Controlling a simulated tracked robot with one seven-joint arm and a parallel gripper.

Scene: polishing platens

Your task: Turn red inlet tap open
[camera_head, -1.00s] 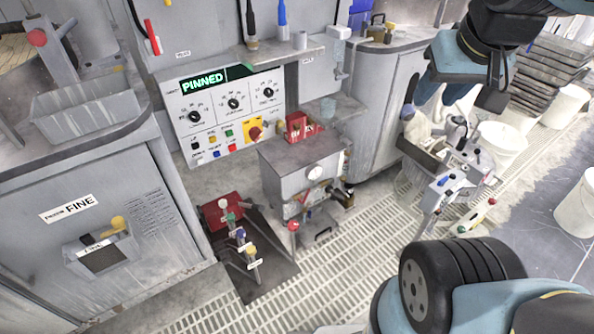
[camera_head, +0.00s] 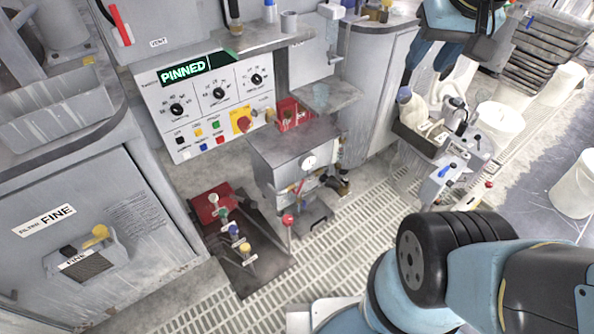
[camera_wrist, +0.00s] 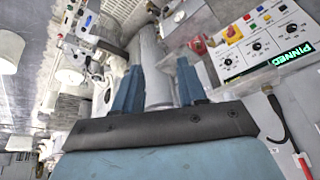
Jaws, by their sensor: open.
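A grey metal box (camera_head: 293,151) with a round white gauge stands on the floor in front of the control panel. A short red lever (camera_head: 299,187) shows on its front, and a red-knobbed lever (camera_head: 288,220) stands just below it. Several small taps with coloured heads, green, blue and yellow (camera_head: 245,247), line a dark plate (camera_head: 262,277) to its left, with a red block behind. I cannot tell which red part is the inlet tap. My gripper (camera_wrist: 158,76) is open and empty in the wrist view, away from these levers. In the head view it is at the upper right, partly cut off.
The control panel (camera_head: 205,127) reads PINNED. A grey cabinet labelled FINE (camera_head: 60,225) stands at left. A cluttered trolley (camera_head: 462,152) and white buckets (camera_head: 577,185) are at right. Floor grating (camera_head: 345,240) is clear before the box.

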